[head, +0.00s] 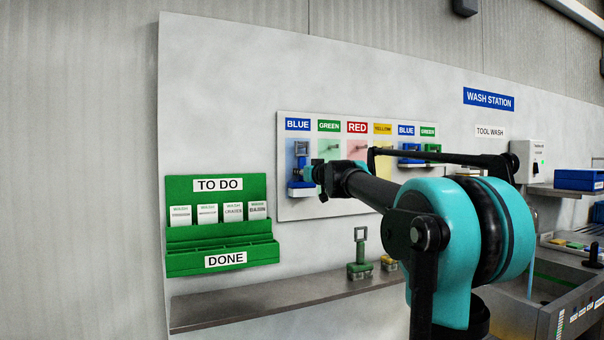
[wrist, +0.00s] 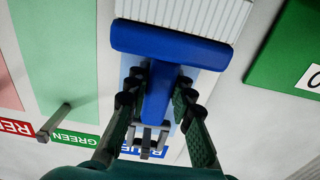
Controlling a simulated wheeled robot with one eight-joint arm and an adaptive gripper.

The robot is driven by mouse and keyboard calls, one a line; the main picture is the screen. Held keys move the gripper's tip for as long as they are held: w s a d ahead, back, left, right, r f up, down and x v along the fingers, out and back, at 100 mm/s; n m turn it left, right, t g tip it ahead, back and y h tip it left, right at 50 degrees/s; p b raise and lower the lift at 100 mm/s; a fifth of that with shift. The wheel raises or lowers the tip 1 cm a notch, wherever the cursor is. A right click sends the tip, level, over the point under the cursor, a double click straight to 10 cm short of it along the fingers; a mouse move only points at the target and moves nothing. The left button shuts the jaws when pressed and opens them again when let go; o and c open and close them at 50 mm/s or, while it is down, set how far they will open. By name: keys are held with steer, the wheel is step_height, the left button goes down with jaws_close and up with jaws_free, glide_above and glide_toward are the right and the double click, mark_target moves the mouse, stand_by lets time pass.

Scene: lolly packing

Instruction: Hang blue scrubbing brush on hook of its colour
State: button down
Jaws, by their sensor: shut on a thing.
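The blue scrubbing brush (head: 302,187) is upright at the leftmost blue panel of the hook board, its block low and its loop (head: 302,148) at the top. The wrist view shows its blue block (wrist: 170,46), white bristles (wrist: 185,12) and handle. My gripper (wrist: 157,94) is shut on the handle, one finger on each side; it also shows in the head view (head: 317,174). The grey loop end (wrist: 146,138) overlaps the BLUE label (wrist: 180,155) in the wrist view. The blue hook is hidden or merged with the loop; I cannot tell whether the loop is around it.
The empty green hook (wrist: 55,118) stands out beside the brush. A red hook (head: 358,147) is farther right. Blue (head: 408,147) and green (head: 432,148) tools hang at the board's right. A green card rack (head: 220,235) is on the left, a shelf (head: 270,302) below.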

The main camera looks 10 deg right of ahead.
steer(key=c, duration=1.2)
jaws_free()
steer(key=v, duration=1.2)
steer(key=s+a+f+g, duration=0.2)
steer(key=s+f, duration=0.2)
steer(key=f, duration=0.6)
steer(key=s+a+f+n+g+y, duration=0.1)
steer(key=s+a+f+g, duration=0.2)
steer(key=f, duration=0.8)
steer(key=s+a+f+g, duration=0.15)
steer(key=s+f, duration=0.35)
steer(key=f, duration=0.5)
steer(key=s+d+f+m+g+h, duration=0.1)
steer(key=s+d+f+g+h, duration=0.1)
steer(key=s+d+f, duration=0.2)
steer(key=s+d+f+m+g+h, duration=0.2)
steer(key=s+d+f, duration=0.1)
steer(key=s+f, duration=0.8)
steer(key=s+d+f+m+g+h, duration=0.1)
steer(key=s+d+f+g+h, duration=0.1)
steer(key=s+d+f, duration=0.2)
steer(key=shift+s+d+f+m+g+h, duration=0.1)
steer(key=shift+s+f, duration=0.55)
steer(key=shift+f, duration=0.6)
steer(key=shift+s+d+f+m+g+h, duration=0.1)
steer(key=shift+s+f, duration=0.5)
steer(key=shift+f, duration=0.65)
steer(key=shift+s+d+f+m+g+h, duration=0.1)
steer(key=shift+s+f, duration=0.55)
steer(key=shift+f, duration=0.6)
